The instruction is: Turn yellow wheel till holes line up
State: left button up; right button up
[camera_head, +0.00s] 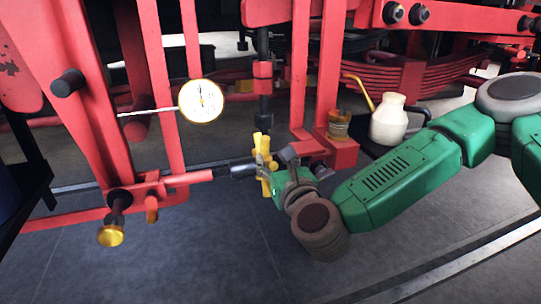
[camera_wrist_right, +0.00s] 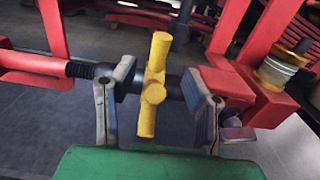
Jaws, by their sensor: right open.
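The yellow wheel (camera_head: 264,160) is a cross-shaped handle on a dark horizontal threaded rod between red parts, near the middle of the head view. In the right wrist view the yellow wheel (camera_wrist_right: 154,85) stands nearly upright between my fingers. My right gripper (camera_head: 272,171) is at the wheel. In the right wrist view the right gripper (camera_wrist_right: 158,88) is open, with one finger on each side of the wheel, and a gap shows between the wheel and each finger. The holes cannot be made out clearly. My left gripper is not in view.
A round white dial gauge (camera_head: 201,101) hangs at the left on a thin rod. A cream oil can (camera_head: 388,122) with a yellow spout stands right of a brass-coloured cup (camera_head: 339,124). A brass knob (camera_head: 111,236) hangs low left. The grey floor (camera_head: 200,260) in front is clear.

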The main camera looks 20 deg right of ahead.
jog(key=shift+s, duration=1.25)
notch_tip(320, 180, down, 8)
jog(key=s+b, duration=0.2)
jog(key=b, duration=0.3)
jog(key=shift+w+f+p, duration=0.15)
jog(key=shift+w+p, duration=0.1)
jog(key=shift+w, duration=1.25)
jog(key=shift+w+f+p, duration=0.15)
jog(key=shift+w+p, duration=0.05)
jog(key=shift+w, duration=1.3)
grip_shut()
